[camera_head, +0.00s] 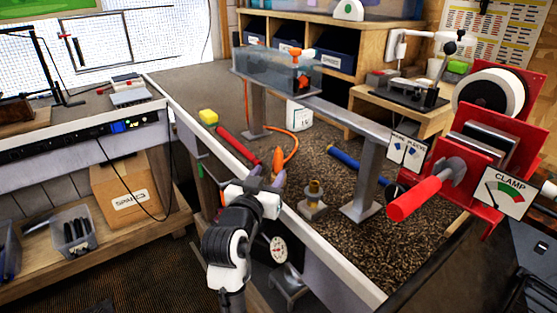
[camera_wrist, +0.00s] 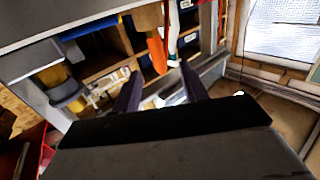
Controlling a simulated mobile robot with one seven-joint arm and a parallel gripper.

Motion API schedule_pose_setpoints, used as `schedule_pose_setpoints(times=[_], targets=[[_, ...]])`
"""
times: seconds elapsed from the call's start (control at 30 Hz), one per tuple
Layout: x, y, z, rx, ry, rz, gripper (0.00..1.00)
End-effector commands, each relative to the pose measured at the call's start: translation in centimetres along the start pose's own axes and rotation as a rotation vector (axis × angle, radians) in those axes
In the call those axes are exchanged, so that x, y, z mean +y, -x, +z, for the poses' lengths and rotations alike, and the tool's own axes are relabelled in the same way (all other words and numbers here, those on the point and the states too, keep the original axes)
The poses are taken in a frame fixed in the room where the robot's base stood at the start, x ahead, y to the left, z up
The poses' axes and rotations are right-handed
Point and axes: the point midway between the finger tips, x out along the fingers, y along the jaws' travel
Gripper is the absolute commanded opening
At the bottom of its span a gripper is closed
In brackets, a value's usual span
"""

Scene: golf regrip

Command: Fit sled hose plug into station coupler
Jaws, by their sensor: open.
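The orange hose plug (camera_head: 277,160) stands upright at the end of the orange hose (camera_head: 294,143), just beyond my gripper's fingertips. My gripper (camera_head: 267,175) is open, with its purple fingers close to the plug near the bench's front edge. In the wrist view the orange plug (camera_wrist: 157,52) shows between and beyond the two dark fingers (camera_wrist: 160,72); nothing is clamped. The brass station coupler (camera_head: 314,190) stands on a grey block to the right of my gripper. A yellow and grey fitting at the left of the wrist view (camera_wrist: 62,85) looks like the coupler.
The clear sled box (camera_head: 270,75) sits on a raised grey rail whose post (camera_head: 365,190) stands right of the coupler. A red clamp handle (camera_head: 415,197) juts in at right.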

Motion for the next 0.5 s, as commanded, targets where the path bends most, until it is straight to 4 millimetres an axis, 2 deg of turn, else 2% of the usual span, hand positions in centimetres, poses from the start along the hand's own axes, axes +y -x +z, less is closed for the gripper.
schedule_pose_setpoints(times=[0.1,0.27,0.5], targets=[[0.0,-1.5,-0.2,0.000,-0.001,0.000,0.43],[0.0,-2.5,-0.2,0.000,0.000,-0.001,0.43],[0.4,-6.0,-0.4,0.000,-0.001,0.000,0.43]])
